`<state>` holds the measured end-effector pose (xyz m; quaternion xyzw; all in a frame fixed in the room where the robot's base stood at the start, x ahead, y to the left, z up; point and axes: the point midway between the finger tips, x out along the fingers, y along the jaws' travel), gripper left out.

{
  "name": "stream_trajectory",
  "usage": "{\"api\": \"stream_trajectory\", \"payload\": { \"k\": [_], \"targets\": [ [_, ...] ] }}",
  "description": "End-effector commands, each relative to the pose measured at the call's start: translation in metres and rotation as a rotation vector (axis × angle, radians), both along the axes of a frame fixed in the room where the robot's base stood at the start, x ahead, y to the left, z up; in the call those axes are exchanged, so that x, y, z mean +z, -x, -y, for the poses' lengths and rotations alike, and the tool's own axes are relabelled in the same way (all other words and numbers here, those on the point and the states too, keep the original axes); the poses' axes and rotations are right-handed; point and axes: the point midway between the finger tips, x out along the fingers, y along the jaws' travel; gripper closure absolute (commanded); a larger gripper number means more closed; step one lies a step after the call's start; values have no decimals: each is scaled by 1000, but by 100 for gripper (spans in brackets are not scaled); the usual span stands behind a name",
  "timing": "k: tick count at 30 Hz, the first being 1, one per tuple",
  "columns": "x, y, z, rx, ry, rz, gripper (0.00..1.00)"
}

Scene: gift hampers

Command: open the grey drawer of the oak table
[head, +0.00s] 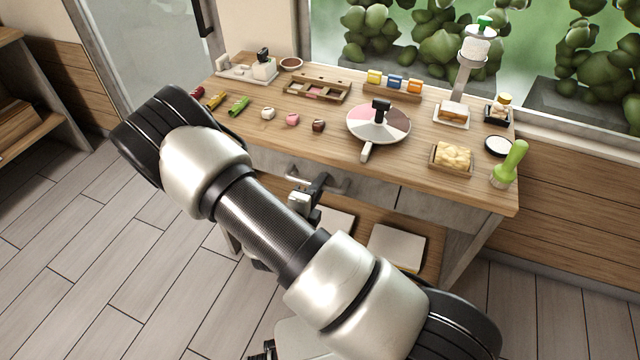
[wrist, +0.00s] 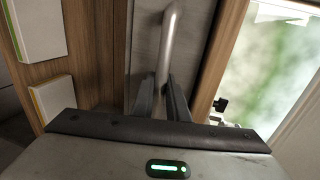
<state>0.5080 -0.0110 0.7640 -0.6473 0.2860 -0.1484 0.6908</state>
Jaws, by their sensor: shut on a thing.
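The oak table (head: 345,165) stands below the window, with a grey drawer front (head: 362,187) under its top. The grey front also shows in the wrist view (wrist: 143,45). A metal bar handle (head: 334,184) is fixed to the drawer; it shows close up in the wrist view (wrist: 170,45). My gripper (head: 316,188) is at the handle. In the wrist view its two dark fingers (wrist: 162,98) are shut on the bar. The drawer front looks about flush with the table front. My arm hides part of the table's front left side.
A round sectioned board (head: 395,122), a dish of yellow pieces (head: 451,157) and a green-handled brush (head: 509,165) stand on the table top. Pale boxes (head: 395,246) lie on the lower shelf, below the handle. The floor (head: 85,235) at left is clear.

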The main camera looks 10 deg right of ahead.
Motion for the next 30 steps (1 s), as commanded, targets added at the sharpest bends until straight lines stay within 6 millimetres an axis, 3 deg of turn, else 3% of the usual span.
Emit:
{"api": "stream_trajectory", "payload": {
  "k": [8, 21, 30],
  "targets": [
    [2, 36, -27, 5, 0, -4, 100],
    [1, 123, -90, 4, -1, -3, 100],
    [0, 159, -115, 1, 1, -2, 100]
  ]
}}
